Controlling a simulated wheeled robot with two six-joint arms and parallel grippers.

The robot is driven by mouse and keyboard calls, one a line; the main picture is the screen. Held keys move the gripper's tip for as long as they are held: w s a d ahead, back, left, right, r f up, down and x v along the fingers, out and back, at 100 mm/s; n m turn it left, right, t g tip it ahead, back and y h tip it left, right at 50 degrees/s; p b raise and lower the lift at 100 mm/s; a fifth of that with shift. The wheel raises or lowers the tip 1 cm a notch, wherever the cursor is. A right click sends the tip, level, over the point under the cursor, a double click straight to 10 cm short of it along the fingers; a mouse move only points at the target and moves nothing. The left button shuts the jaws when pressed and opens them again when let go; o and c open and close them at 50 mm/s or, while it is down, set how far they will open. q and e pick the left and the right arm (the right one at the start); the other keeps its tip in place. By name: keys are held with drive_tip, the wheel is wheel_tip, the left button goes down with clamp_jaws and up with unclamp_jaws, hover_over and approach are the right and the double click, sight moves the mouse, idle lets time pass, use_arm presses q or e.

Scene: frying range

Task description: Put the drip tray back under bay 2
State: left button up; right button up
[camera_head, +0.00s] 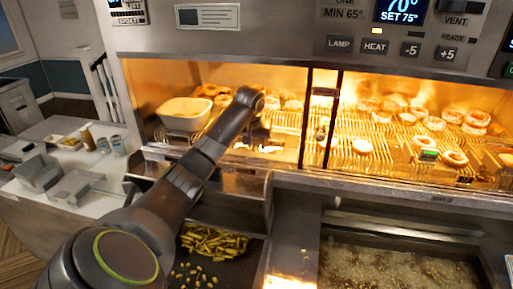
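My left arm reaches up from the lower left, across the front of the heated cabinet. Its gripper (257,148) is at the lower front of the left lit bay (285,128), small and partly hidden by the arm; I cannot tell whether it is open or shut. The right lit bay (385,133) holds several rings and round pieces on wire racks. A metal ledge (400,194) runs below the bays. I cannot pick out the drip tray with certainty. My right gripper is not in view.
A pale tub (185,113) stands in the left bay. Below are a dark bin with fries (215,243) and a fryer vat of bubbling oil (395,268). Grey open containers (75,188) and bottles stand on the white counter at left. A divider (320,120) separates the bays.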

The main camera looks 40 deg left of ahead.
use_arm(q)
drive_tip(key=b+v, duration=0.2)
drive_tip(key=v, duration=0.3)
drive_tip(key=shift+s, duration=0.1)
drive_tip(key=shift+d+r, duration=0.1)
drive_tip(key=shift+r, duration=0.3)
drive_tip(key=shift+f, duration=0.1)
